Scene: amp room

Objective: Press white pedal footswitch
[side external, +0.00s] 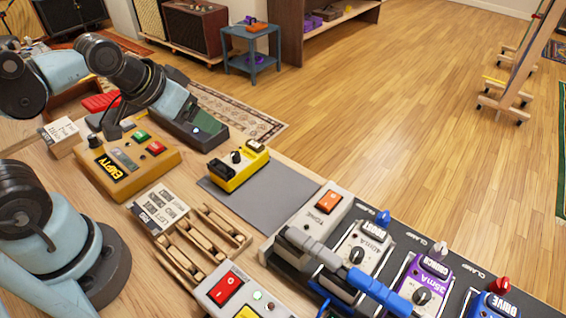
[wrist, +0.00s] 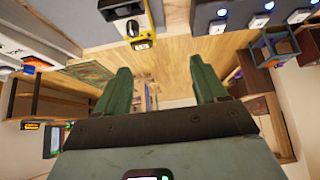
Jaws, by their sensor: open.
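A purple pedal (side external: 410,282) and a blue pedal (side external: 487,308) stand right of the white one. A yellow box (side external: 128,160) with buttons and a wooden rack (side external: 205,240) fill the left.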

